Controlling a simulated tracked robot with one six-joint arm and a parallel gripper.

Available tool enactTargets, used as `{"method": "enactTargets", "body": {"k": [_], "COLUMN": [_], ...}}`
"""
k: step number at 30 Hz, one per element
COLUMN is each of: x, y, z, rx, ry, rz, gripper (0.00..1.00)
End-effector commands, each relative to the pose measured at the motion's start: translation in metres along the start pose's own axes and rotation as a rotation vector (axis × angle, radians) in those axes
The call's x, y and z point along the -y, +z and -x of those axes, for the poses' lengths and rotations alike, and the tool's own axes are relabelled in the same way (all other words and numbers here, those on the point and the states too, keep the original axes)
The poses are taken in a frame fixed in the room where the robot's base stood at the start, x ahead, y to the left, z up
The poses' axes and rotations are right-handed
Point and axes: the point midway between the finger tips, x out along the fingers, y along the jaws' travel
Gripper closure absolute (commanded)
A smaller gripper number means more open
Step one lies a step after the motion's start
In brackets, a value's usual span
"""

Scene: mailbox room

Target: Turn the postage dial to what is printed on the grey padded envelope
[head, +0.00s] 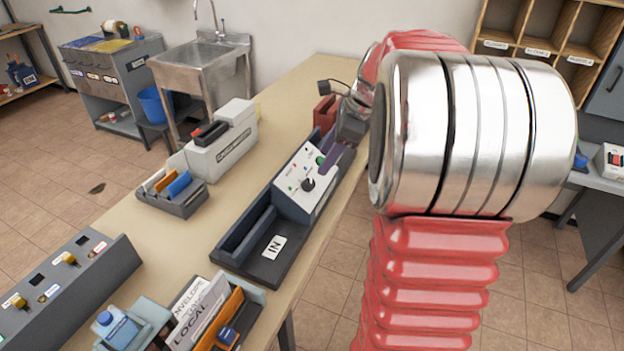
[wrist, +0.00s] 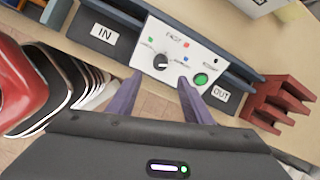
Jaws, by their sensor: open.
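The postage dial is a small black knob (wrist: 160,62) on a white sloping panel (wrist: 178,48) between the IN and OUT trays. Green, red and blue marks sit around it; its pointer setting is too small to read surely. The dial also shows in the head view (head: 308,184). My gripper (wrist: 160,79) is open and empty, its two purple fingers apart just in front of the panel. The left fingertip is below the dial's left side, the right one near the green button (wrist: 201,79). I cannot make out a grey padded envelope in either view.
A dark red rack (wrist: 281,103) stands beyond the OUT tray (wrist: 220,93). The IN tray (head: 262,262) is at the near end. A white label machine (head: 222,145), a small bin with coloured items (head: 186,203) and a holder of envelopes (head: 205,305) stand on the bench.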

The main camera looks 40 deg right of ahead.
Motion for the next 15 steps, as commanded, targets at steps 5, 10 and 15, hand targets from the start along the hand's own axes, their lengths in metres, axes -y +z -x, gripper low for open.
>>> {"method": "enactTargets", "body": {"k": [5, 10, 15], "x": [-0.001, -0.001, -0.001], "y": [0.000, 0.000, 0.000], "z": [-0.029, -0.056, -0.080], "rx": [0.000, 0.001, 0.000], "ry": [0.004, 0.004, 0.004], "rz": [-0.001, -0.001, 0.000], "gripper": [0.54, 0.54, 0.54]}}
